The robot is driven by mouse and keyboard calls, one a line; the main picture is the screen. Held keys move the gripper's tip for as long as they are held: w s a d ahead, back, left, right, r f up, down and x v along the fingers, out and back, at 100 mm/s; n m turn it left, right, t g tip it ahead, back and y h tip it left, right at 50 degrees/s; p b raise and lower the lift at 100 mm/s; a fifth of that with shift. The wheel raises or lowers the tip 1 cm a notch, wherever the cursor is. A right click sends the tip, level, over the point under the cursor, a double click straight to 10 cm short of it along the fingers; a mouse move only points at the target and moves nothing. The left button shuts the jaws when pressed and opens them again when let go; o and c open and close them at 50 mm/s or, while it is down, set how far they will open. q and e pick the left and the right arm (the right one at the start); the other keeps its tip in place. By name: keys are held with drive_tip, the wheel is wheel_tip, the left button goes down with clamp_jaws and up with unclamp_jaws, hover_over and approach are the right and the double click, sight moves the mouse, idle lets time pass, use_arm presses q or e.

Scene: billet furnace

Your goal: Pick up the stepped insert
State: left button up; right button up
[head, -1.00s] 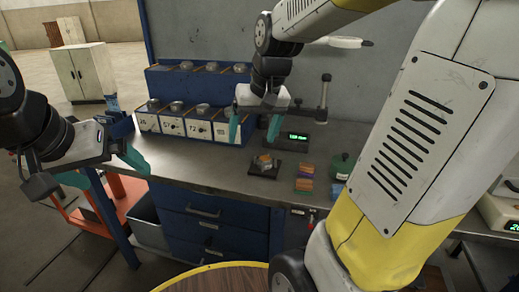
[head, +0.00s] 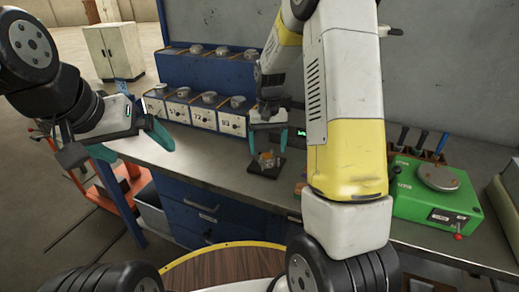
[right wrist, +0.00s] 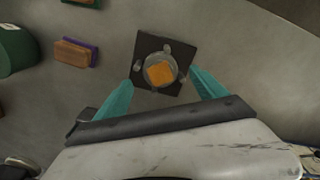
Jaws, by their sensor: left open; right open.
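What looks like the stepped insert (head: 267,158), a small round metal piece with an orange top, sits on a square black plate (head: 256,168) on the bench. In the right wrist view the insert (right wrist: 160,72) is at the middle of the black plate (right wrist: 147,43), with small metal clamps or studs around it. My right gripper (head: 266,150) is open above it, with its teal fingers to either side of the plate's near part in the wrist view; contact cannot be told. My left gripper (head: 142,153) is open and empty, left of the insert, near the bench's front edge.
A blue rack with labelled bins (head: 200,117) stands behind. A green machine (head: 438,190) is at the right. In the wrist view an orange and purple block (right wrist: 74,53) and a green object (right wrist: 15,50) lie left of the plate.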

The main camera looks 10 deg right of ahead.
sight(267, 156)
wheel_tip(267, 156, down, 4)
drive_tip(key=shift+r, duration=0.1)
clamp_jaws()
idle(0.4)
